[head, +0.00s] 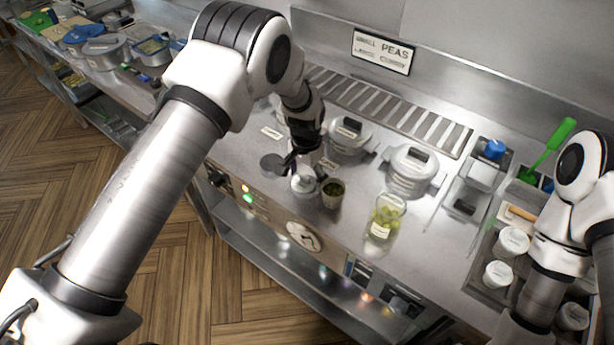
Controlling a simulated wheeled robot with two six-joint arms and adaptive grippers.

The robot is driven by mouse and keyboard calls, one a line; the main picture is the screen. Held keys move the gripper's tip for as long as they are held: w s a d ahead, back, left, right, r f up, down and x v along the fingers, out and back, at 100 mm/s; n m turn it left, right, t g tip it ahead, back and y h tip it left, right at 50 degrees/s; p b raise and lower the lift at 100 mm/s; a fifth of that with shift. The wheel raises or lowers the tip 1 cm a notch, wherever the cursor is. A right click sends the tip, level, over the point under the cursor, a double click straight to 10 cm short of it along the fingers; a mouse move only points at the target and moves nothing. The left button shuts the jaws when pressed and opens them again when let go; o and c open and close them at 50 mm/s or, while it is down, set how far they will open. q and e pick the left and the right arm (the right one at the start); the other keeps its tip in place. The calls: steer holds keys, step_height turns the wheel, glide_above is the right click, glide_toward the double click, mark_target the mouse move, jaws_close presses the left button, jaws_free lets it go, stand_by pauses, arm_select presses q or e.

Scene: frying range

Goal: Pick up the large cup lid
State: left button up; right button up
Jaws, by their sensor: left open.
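My left gripper (293,163) is open, low over the steel counter near its front edge. A dark round flat piece (272,164) shows just left of its fingers; I cannot tell whether it is a lid. A small round, clear or pale piece (305,184) lies just below and right of the fingers; it looks like a cup lid, but its size is unclear. The gripper hides part of this area, and I cannot see contact. My right arm comes in at the right edge, with its gripper out of view.
A small cup with green contents (333,190) and a clear jar of green pieces (386,216) stand close by on the right. Two lidded metal pots (411,172) (349,138) stand behind. White-lidded tubs (513,242) and a green-handled tool (552,147) are at the right.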

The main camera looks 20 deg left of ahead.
arm_select(q)
steer(key=shift+f, duration=0.2)
steer(key=shift+s+a+r, duration=0.1)
steer(key=shift+a, duration=0.15)
steer(key=shift+c, duration=1.3)
steer(key=shift+s, duration=0.1)
steer(key=shift+c, duration=1.3)
steer(key=shift+d, duration=0.1)
steer(key=shift+c, duration=1.2)
steer(key=shift+c, duration=0.2)
